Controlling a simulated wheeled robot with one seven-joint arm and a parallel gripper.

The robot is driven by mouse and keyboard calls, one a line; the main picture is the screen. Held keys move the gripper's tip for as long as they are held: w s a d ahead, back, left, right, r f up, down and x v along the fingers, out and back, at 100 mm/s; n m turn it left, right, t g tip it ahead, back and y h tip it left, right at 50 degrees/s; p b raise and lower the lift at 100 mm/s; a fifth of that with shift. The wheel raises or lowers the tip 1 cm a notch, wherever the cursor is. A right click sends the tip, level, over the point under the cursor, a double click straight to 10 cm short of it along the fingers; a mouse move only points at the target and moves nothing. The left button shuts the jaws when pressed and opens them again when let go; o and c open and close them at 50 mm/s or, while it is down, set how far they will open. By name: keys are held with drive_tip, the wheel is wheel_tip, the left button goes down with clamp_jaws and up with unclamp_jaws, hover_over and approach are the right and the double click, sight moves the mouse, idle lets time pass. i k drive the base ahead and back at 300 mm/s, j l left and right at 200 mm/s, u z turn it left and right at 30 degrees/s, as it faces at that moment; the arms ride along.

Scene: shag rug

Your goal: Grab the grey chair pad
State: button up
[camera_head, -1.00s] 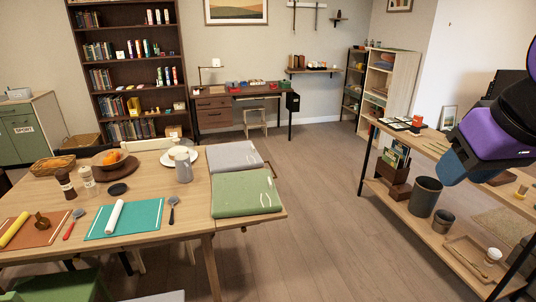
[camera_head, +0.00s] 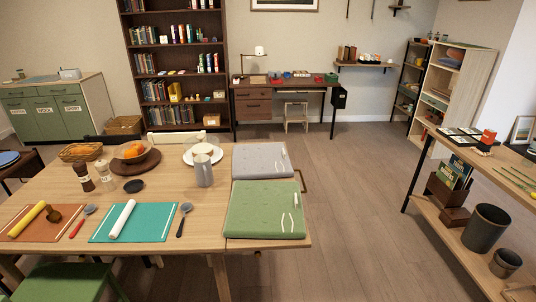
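The grey chair pad (camera_head: 258,160) lies flat on the far right part of the wooden table (camera_head: 56,190). Pale ties show at its right end. A green chair pad (camera_head: 263,210) lies just in front of it, nearer to me, with white ties on top. My gripper is not in the picture now, so its state cannot be seen.
A grey pitcher (camera_head: 204,171) and a white plate with a cake (camera_head: 202,151) stand just left of the grey pad. Open wooden floor (camera_head: 345,200) lies right of the table. A shelf unit with a dark bin (camera_head: 485,229) stands at the right edge.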

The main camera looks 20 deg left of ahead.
sight(265, 160)
drive_tip(key=i, duration=1.9)
drive_tip(key=i+u, duration=0.1)
drive_tip(key=i, duration=0.45)
drive_tip(key=i+l+u, duration=0.15)
drive_tip(key=i, duration=0.35)
drive_tip(key=i+l+u, duration=0.1)
drive_tip(key=i, duration=0.45)
drive_tip(key=u, duration=2.4)
drive_tip(key=l, duration=0.1)
